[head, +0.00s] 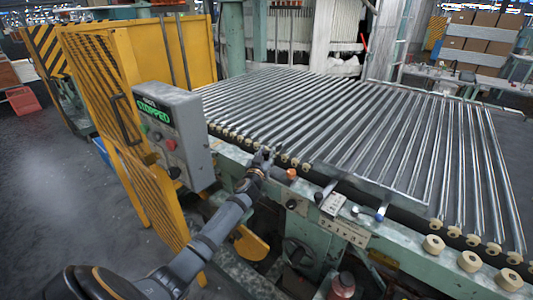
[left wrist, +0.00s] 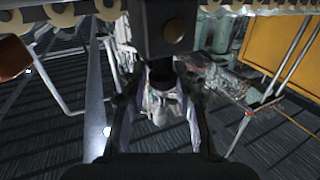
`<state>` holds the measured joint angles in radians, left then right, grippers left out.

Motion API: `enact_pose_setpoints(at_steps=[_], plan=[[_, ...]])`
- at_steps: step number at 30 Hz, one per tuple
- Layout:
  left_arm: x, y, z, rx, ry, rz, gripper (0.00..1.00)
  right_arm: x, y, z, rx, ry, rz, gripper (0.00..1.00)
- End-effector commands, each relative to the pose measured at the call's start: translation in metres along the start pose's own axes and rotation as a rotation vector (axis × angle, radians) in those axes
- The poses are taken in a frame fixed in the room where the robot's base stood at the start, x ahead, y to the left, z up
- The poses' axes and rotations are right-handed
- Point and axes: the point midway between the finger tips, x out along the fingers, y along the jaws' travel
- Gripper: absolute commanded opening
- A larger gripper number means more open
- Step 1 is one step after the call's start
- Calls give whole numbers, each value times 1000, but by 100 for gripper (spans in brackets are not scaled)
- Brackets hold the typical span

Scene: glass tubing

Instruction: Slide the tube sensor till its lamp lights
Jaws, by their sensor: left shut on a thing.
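My left gripper (head: 262,159) is at the near edge of the bed of glass tubes (head: 330,125), by the green rail. In the left wrist view its fingers (left wrist: 172,68) reach up to a dark block (left wrist: 172,12), which looks like the tube sensor, and are shut on it. The block has a round, dull brownish spot on its face, perhaps the lamp; it shows no bright light. In the head view the gripper hides most of the block. My right gripper is in neither view.
A grey control box (head: 175,135) with a green "STOPPED" display stands left of the gripper, beside a yellow guard (head: 95,85).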

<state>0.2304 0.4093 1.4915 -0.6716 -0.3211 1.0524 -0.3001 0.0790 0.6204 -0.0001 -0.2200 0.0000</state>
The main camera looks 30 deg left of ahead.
Motion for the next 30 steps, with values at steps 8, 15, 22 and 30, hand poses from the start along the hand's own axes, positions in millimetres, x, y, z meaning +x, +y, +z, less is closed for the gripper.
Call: enact_pose_setpoints(at_steps=[8, 15, 22, 30], plan=[[-3, 6, 2, -1, -1, -2, 0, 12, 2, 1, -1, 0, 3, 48], [-3, 6, 1, 0, -2, -2, 37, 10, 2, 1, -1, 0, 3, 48], [-3, 6, 0, 0, -1, -1, 48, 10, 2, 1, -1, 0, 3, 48], [-17, 6, 2, 4, -2, -1, 48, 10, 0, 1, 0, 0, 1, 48]])
